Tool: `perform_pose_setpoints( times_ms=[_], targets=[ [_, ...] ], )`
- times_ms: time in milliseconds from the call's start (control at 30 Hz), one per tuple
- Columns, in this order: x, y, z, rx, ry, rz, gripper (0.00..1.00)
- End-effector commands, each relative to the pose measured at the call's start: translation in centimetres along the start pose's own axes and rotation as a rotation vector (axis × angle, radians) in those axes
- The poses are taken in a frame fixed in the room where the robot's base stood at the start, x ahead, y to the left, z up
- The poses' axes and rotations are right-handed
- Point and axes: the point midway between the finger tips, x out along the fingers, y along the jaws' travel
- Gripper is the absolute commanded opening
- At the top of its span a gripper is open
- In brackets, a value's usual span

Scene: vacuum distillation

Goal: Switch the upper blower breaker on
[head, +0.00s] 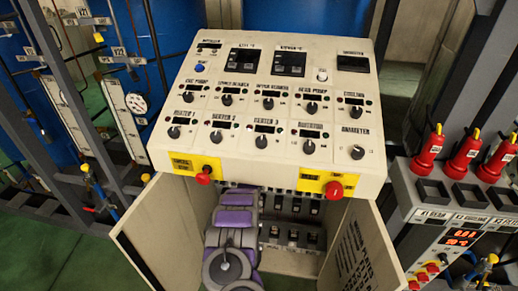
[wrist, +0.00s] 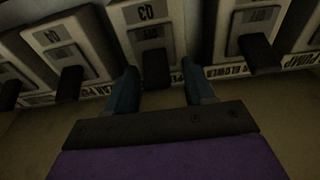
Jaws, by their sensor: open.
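Breakers with dark levers stand in a row in the wrist view. My gripper (wrist: 160,90) is open, its two blue fingers on either side of the middle breaker's lever (wrist: 156,70). I cannot tell whether they touch it. A label ending in "BLOWER" (wrist: 226,71) shows just right of the right finger; its start is hidden, so I cannot tell which blower breaker this is. Another lever (wrist: 260,53) is to the right and one (wrist: 69,83) to the left. In the head view my purple arm reaches into the open cabinet; the gripper is hidden there.
The cabinet's left door (head: 160,235) and right door (head: 362,245) stand open beside my arm. The control panel (head: 265,110) with knobs and two red buttons overhangs the opening. More breakers (head: 290,237) sit inside, right of my arm. Red devices (head: 465,155) stand at the right.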

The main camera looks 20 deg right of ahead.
Motion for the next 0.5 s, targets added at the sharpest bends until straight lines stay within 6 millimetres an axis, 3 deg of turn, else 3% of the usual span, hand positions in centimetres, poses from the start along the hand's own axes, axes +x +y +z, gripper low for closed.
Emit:
perform_pose_setpoints(
  times_ms=[267,500],
  targets=[
    [-0.5,0.1,0.1,-0.001,-0.003,0.001,0.53],
    [-2.9,0.1,0.1,0.001,-0.007,0.001,0.53]
  ],
)
